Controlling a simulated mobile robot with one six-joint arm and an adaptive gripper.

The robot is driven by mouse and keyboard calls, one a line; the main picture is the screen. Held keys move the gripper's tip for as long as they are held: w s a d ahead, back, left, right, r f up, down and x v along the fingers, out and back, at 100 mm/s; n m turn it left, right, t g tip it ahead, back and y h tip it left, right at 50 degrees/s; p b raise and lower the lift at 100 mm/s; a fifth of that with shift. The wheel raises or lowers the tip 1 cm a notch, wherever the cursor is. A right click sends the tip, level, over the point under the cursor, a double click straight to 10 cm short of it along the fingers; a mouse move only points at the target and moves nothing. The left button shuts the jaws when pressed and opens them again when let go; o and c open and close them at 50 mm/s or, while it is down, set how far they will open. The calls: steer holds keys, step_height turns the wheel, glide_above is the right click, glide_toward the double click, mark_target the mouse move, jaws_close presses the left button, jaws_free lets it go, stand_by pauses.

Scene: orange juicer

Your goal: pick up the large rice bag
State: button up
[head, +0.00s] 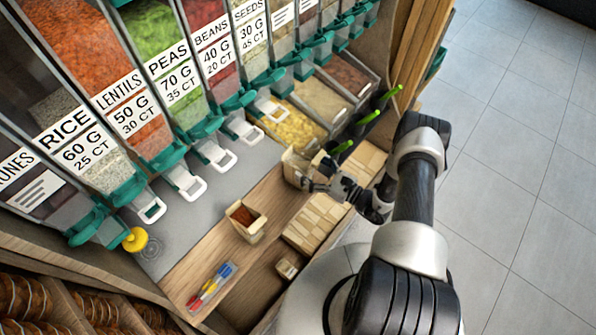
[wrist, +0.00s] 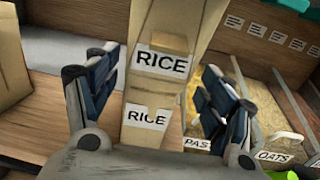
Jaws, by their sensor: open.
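In the wrist view, a tan paper bag labelled RICE (wrist: 185,25) stands between the spread fingers of my gripper (wrist: 160,65). A second RICE label (wrist: 147,115) shows lower and nearer; I cannot tell whether it is on a separate, smaller bag. The dark blue finger pads are on either side, with gaps to the bag visible. In the head view, my gripper (head: 314,180) is low over the counter, right beside a tan bag (head: 293,168). The fingers partly cover that area, and the bag's label is not readable there.
An open bag with reddish contents (head: 246,215) stands on the wooden counter. Stacked paper bags (head: 316,217) lie nearby, with a pen tray (head: 210,287) at the front. Dispensers line the back, including the rice dispenser (head: 85,150). Green-handled scoops (head: 369,117) rise behind my gripper.

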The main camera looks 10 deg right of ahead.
mark_target(287, 155)
steer(key=x, duration=0.4)
steer(key=shift+w+a, duration=0.15)
steer(key=shift+a, duration=0.25)
steer(key=shift+c, duration=0.6)
jaws_close()
